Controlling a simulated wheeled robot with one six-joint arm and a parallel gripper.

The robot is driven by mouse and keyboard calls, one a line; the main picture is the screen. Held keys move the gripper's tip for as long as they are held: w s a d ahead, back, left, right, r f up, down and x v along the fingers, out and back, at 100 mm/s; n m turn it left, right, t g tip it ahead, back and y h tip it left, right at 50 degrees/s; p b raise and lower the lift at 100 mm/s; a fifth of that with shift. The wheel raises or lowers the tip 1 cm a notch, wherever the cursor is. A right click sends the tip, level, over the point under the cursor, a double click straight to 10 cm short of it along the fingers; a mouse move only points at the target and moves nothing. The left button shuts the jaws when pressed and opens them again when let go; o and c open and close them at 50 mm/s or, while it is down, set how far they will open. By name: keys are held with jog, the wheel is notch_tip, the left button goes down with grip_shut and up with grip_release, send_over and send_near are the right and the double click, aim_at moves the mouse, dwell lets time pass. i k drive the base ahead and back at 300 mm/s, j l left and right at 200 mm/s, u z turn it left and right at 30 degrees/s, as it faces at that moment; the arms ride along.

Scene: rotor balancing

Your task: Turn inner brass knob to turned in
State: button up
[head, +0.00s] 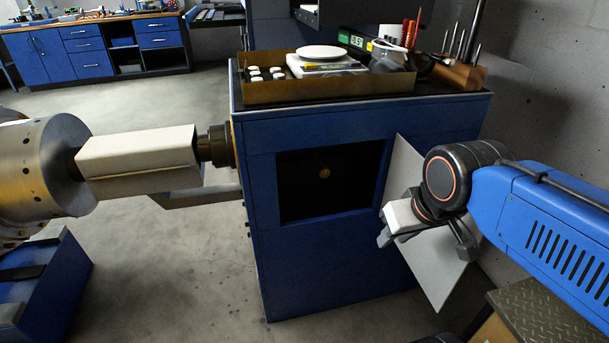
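The inner brass knob (325,173) is a small round brass-coloured disc inside the dark square opening of the blue cabinet (290,270). It is small in the head view, and I cannot tell how far in it is turned. My gripper (426,242) is in front of the cabinet, to the right of and lower than the knob and apart from it. Its two dark fingers are spread, with nothing seen between them.
The opening's pale door panel (437,285) stands swung open on the right, close behind my gripper. A rotor shaft with a grey cover (140,160) meets the cabinet's left side. A brass-coloured tray (325,90) with a scale sits on top.

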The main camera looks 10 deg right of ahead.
aim_at(324, 171)
jog(key=i+j, duration=0.1)
jog(key=j, duration=0.7)
jog(key=j+z, duration=0.1)
jog(key=j, duration=0.7)
jog(key=j+z, duration=0.2)
jog(key=j, duration=1)
jog(key=l+u, duration=0.15)
jog(key=i+j, duration=0.05)
